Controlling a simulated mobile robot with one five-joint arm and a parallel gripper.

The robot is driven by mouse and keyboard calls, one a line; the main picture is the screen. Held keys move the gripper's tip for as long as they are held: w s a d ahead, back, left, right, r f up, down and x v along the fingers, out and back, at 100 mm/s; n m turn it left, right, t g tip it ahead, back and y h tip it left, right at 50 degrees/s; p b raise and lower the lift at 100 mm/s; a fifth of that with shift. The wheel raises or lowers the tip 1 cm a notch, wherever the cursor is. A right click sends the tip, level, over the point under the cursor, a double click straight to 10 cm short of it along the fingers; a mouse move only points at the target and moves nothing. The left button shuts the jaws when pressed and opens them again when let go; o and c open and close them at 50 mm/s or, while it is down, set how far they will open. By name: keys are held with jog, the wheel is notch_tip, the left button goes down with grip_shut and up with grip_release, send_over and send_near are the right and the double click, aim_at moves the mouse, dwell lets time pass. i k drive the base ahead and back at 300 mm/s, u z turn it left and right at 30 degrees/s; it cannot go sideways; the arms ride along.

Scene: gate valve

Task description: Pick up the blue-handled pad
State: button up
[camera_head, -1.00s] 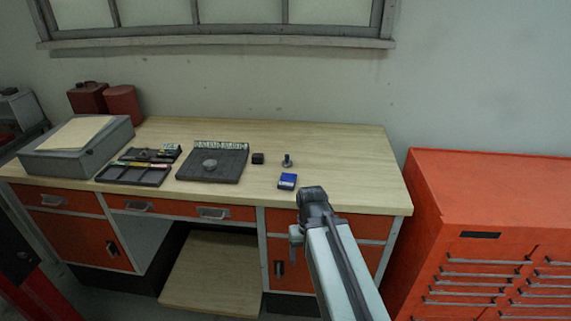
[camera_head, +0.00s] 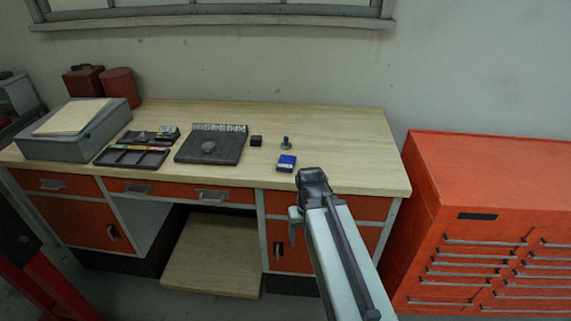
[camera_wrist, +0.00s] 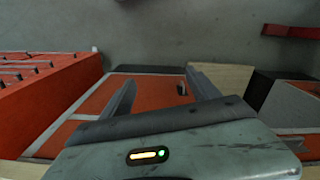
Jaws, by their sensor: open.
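A small dark blue-grey piece with an upright knob-like handle (camera_head: 286,142) stands on the workbench, right of centre. A small blue box with a pale front edge (camera_head: 286,162) lies just in front of it. Which of the two is the blue-handled pad is too small to tell. My gripper (camera_head: 295,228) hangs at the end of my arm before the bench front, below and in front of both pieces. In the wrist view my gripper (camera_wrist: 160,77) is open, its two fingers apart with nothing between them. Neither piece is visible in the wrist view.
The workbench (camera_head: 345,150) has clear top at the right. A red tool cabinet (camera_head: 490,200) stands right.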

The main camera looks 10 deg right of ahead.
aim_at(287, 145)
jog(key=k, duration=1.2)
jog(key=z, duration=0.15)
jog(key=i, duration=1.6)
jog(key=u, duration=0.85)
jog(key=i, duration=0.7)
jog(key=u, duration=0.55)
jog(key=k, duration=0.8)
jog(key=u, duration=0.2)
jog(key=i, duration=0.8)
jog(key=z, duration=0.1)
